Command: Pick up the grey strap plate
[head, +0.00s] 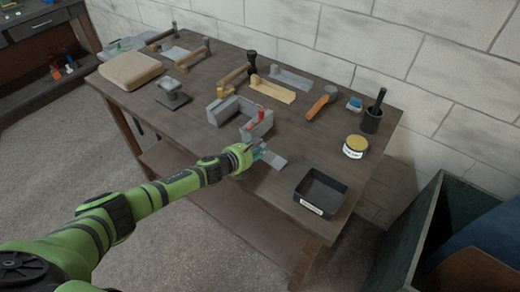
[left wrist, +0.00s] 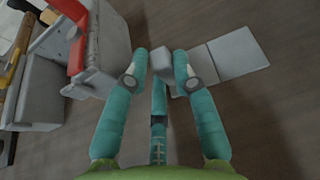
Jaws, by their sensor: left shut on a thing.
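The grey strap plate (head: 273,161) is a flat light-grey piece at the bench's front edge, right at the tips of my left gripper (head: 257,151). In the left wrist view the plate (left wrist: 236,53) stretches out to the right, with a small raised grey block at its left end. The fingers of my left gripper (left wrist: 160,75) are shut on that block, one on each side. I cannot tell whether the plate rests on the bench or is slightly lifted. My right gripper is not in view.
A grey angular fixture (head: 228,110) with a red part stands close behind and left of my gripper. A black labelled tray (head: 309,199) lies to the right, with a yellow-lidded tin (head: 355,152) beyond it. Bare wooden bench top (head: 305,145) lies between.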

